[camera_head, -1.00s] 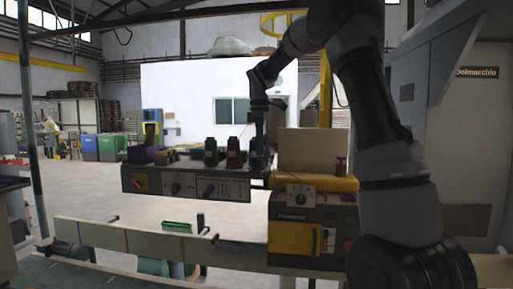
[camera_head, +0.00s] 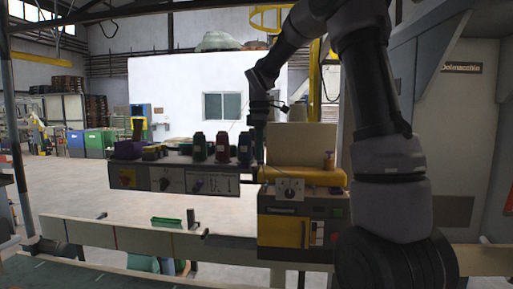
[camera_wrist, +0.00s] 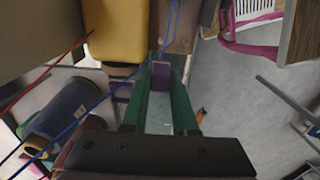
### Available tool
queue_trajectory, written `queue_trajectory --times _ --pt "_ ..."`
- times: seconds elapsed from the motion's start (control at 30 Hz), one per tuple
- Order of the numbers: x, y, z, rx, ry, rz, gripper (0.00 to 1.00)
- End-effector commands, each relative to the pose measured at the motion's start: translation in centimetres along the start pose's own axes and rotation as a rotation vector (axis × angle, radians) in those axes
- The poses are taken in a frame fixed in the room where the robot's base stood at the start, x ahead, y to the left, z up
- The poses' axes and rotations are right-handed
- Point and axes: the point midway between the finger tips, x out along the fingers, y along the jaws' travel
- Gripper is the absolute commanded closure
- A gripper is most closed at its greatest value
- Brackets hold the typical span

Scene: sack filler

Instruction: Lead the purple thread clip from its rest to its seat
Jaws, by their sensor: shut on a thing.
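The purple thread clip (camera_wrist: 160,76) is between the tips of my gripper's green fingers (camera_wrist: 160,88) in the wrist view. The fingers are shut on it. It is close to the end of a yellow block (camera_wrist: 118,30), apart from it in the picture. Blue thread (camera_wrist: 167,42) runs past the clip. In the head view my gripper (camera_head: 258,146) hangs between the blue spool (camera_head: 245,148) and the yellow-topped machine (camera_head: 305,177); the clip is too small to make out there. I cannot tell which part is the seat.
A green spool (camera_head: 199,147) and a red spool (camera_head: 222,147) stand left of the blue one on the grey control box (camera_head: 210,183). Red thread (camera_wrist: 50,68) crosses the wrist view's left side. A tan panel (camera_head: 302,143) stands behind the machine top.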

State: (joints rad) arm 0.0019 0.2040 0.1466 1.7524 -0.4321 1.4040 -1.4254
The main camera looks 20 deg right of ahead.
Motion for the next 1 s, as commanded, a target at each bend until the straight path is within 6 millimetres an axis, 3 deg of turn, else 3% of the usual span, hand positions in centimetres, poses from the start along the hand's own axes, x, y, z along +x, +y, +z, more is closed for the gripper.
queue_trajectory --times 0.53,1.0 --pt "2.5 -2.2 2.2 0.002 0.0 -0.002 1.0" --pt "5.8 -2.2 2.1 0.001 0.0 -0.003 1.0"
